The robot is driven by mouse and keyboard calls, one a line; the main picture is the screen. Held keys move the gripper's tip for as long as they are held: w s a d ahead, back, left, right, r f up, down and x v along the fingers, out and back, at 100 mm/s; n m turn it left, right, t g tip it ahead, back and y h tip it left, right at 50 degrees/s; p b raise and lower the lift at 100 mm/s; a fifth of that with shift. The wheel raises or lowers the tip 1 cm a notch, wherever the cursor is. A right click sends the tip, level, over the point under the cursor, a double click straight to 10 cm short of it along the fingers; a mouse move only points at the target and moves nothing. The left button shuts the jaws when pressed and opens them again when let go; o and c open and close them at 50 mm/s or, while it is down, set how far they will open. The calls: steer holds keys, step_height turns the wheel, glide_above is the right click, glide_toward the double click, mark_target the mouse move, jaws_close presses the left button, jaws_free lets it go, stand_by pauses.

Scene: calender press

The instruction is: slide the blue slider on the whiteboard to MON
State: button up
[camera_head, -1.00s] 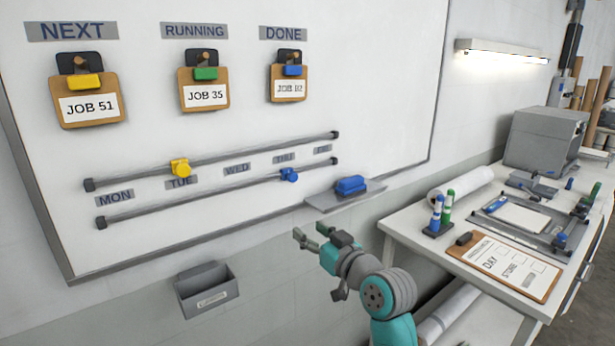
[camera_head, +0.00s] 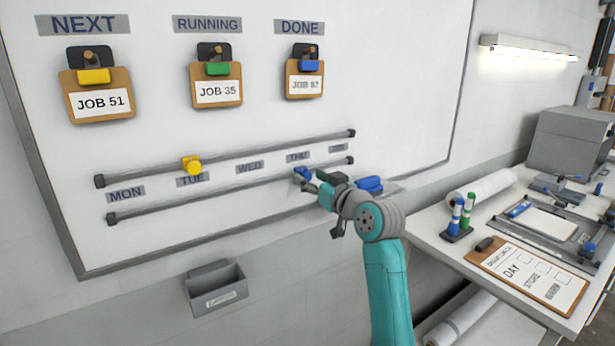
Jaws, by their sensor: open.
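The blue slider (camera_head: 302,172) sits on the lower grey rail (camera_head: 225,193) of the whiteboard (camera_head: 400,85), just below the THU label (camera_head: 298,157). The MON label (camera_head: 126,194) is at the left end, between the two rails. My gripper (camera_head: 306,184) is open at the blue slider, with its fingertips right beside or just in front of it. The fingers partly overlap the slider, so I cannot tell whether they touch it or stand around it.
A yellow slider (camera_head: 192,165) is on the upper rail (camera_head: 260,152) near TUE. A blue eraser (camera_head: 369,184) lies on a ledge behind my wrist. A grey wall bin (camera_head: 216,288) hangs below the board. The lower rail left of the blue slider is clear.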

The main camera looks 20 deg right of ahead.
steer(key=shift+x, duration=1.1)
jaws_close()
steer(key=shift+a, duration=0.1)
steer(key=s+a, duration=0.3)
steer(key=a, duration=0.8)
steer(key=s+a, duration=0.4)
steer(key=a, duration=0.6)
steer(key=s+a, duration=0.3)
steer(key=a, duration=0.8)
steer(key=shift+s+a, duration=0.35)
jaws_free()
